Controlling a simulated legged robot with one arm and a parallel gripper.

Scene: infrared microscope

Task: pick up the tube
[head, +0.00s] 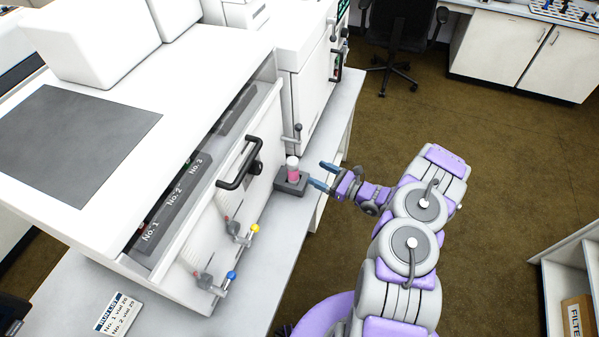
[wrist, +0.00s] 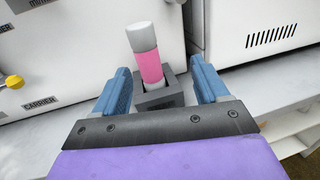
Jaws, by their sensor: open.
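The tube (head: 293,168) has a pale grey cap and a pink band. It stands upright in a small dark grey holder (head: 291,186) on the white bench, beside the front of the large white instrument. In the wrist view, the tube (wrist: 149,62) shows ahead between my two blue fingers, with the holder (wrist: 160,97) beneath it. My gripper (head: 323,175) is open and empty, just to the right of the tube. In the wrist view, the fingers of my gripper (wrist: 163,85) lie on either side of the holder, apart from the tube.
The large white instrument (head: 225,180) stands left of the holder, with a black handle (head: 240,165) and valves with yellow and blue knobs sticking out. Another white cabinet (head: 310,90) stands behind. A run list card (head: 117,313) lies on the bench (head: 262,270). Open floor lies to the right.

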